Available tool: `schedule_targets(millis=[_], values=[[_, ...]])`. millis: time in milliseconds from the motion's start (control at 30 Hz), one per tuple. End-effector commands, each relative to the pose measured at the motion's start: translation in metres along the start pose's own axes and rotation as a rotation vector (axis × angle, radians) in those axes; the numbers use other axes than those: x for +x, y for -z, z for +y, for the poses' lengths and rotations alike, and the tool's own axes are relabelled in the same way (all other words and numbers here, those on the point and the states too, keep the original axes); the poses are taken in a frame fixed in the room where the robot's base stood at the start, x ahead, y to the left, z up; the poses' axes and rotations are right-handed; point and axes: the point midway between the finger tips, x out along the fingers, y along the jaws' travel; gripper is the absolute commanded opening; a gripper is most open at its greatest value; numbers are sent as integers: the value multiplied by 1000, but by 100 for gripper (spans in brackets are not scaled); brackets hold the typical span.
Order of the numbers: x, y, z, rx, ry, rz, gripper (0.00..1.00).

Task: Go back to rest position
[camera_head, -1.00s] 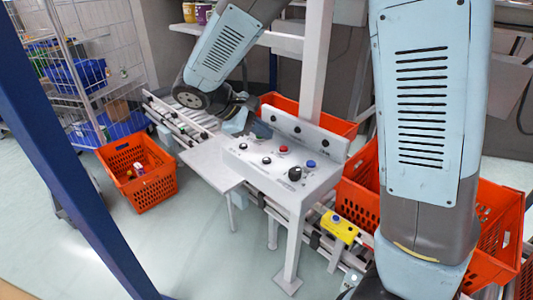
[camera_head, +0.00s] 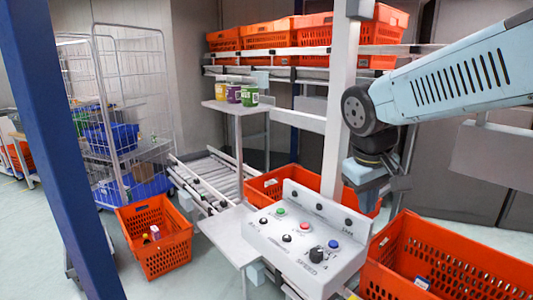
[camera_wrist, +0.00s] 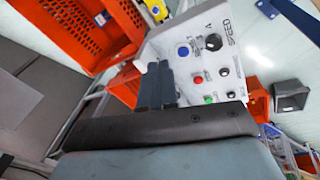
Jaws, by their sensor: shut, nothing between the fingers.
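My arm reaches in from the right in the head view. My gripper (camera_head: 372,190) hangs beside the white control panel, above the orange tote behind it. In the wrist view my gripper's fingers (camera_wrist: 157,84) are together with nothing between them, in front of the panel. The control panel (camera_head: 300,247) carries green, red, blue and black buttons and a large black knob. It also shows in the wrist view (camera_wrist: 198,52).
An orange tote (camera_head: 440,255) stands at the right, another (camera_head: 262,190) behind the panel, and one on the floor (camera_head: 160,255) at left. Several totes sit on the upper shelf (camera_head: 300,50). Jars (camera_head: 249,95) stand on a small shelf. A blue post (camera_head: 60,150) crosses the left.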

Motion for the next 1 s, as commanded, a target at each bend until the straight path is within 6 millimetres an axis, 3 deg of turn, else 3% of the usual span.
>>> schedule_targets(millis=[200,400,1000], values=[[-17,-35,11,192,64,144,0],[-28,-56,14,322,99,253,0],[-32,-64,15,377,112,305,0]])
